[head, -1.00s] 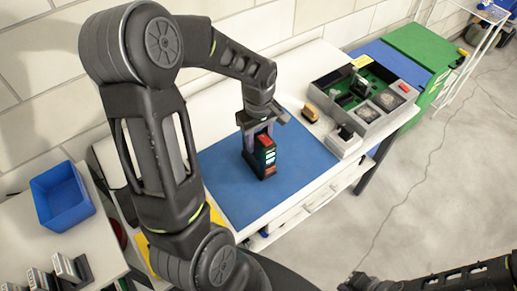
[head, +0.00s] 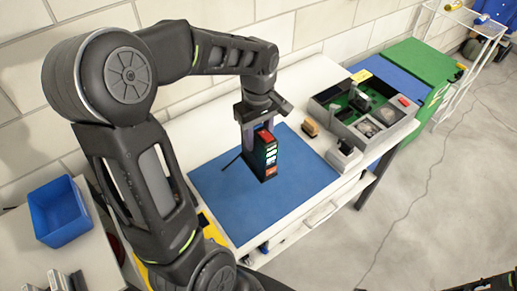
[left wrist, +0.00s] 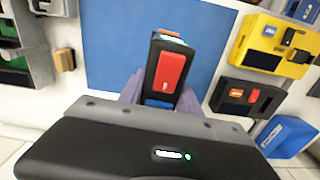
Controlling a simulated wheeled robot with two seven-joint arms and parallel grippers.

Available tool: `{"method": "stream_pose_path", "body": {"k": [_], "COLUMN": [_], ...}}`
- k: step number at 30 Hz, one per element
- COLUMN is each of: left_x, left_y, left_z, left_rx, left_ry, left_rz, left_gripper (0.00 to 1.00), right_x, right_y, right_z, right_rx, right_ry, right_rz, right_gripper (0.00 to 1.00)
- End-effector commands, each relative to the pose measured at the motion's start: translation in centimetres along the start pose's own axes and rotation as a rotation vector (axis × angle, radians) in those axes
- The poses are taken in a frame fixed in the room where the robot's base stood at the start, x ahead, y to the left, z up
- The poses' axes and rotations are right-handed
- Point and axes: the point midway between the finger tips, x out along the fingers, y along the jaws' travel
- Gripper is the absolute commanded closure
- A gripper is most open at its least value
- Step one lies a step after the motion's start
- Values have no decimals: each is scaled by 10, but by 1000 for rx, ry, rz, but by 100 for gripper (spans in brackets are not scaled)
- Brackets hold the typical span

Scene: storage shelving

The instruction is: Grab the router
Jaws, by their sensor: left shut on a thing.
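The router (head: 266,157) is a black upright box with a red top and lit display panels, above or on the blue mat (head: 226,205). I cannot tell whether its base touches the mat. A thin dark rod, perhaps an antenna, sticks out to its left. My left gripper (head: 257,128) comes down from above and is shut on the router's upper part. In the left wrist view, the router (left wrist: 168,75) stands between the finger pads (left wrist: 160,92), red face toward the camera. Part of a dark arm shows at the bottom right; its gripper is out of view.
A grey parts tray (head: 390,128) with green boards and fans stands right of the mat, with a small brown block (head: 310,127) beside it. A blue bin (head: 58,212) sits on the left table. A white wall runs behind. The mat's front is clear.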

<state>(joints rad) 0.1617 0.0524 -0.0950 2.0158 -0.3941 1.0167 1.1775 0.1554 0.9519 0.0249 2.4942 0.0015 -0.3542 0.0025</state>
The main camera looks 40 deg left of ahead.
Motion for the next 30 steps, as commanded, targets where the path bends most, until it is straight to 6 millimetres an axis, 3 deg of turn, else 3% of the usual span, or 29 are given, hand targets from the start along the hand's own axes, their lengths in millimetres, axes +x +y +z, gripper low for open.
{"method": "stream_pose_path", "body": {"k": [6, 25, 30], "left_x": [-24, -26, -35], "left_y": [0, 0, 14], "left_z": [0, 0, 4], "left_rx": [0, 1, 94], "left_ry": [1, 0, 2], "left_rz": [2, 0, -2], "left_gripper": [100, 100, 100], "right_x": [2, 2, -9], "right_y": [0, 0, -3], "right_z": [0, 0, 0], "right_rx": [-1, -1, 1], "right_ry": [1, 1, -1], "right_rz": [-1, -1, 1], "right_gripper": [100, 100, 100]}}
